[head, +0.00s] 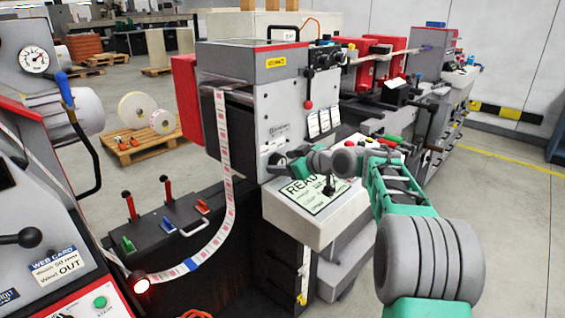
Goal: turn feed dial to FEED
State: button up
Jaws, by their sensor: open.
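My gripper (277,164) is at the end of my green and grey arm, close to the lower front of the grey machine cabinet (265,125). It is open; its fingers are small and dark in this view. I cannot make out the feed dial or its marks for sure; the panel spot at the fingertips is partly covered by the gripper. Whether the fingers touch anything there cannot be told. Below my wrist, a white sloped console (288,220) carries a sign beginning "READ" (310,198) and a small black knob or lever (328,187).
A printed label web (226,170) hangs in a loop left of the cabinet. A red-knobbed lever (308,104) sticks out above my wrist. A dark bench with red-handled levers (165,190) stands at left. Open floor (500,220) lies to the right.

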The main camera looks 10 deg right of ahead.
jog(key=shift+w+a+f, duration=0.1)
jog(key=shift+w+a, duration=0.05)
jog(key=shift+w, duration=0.2)
jog(key=c, duration=1.4)
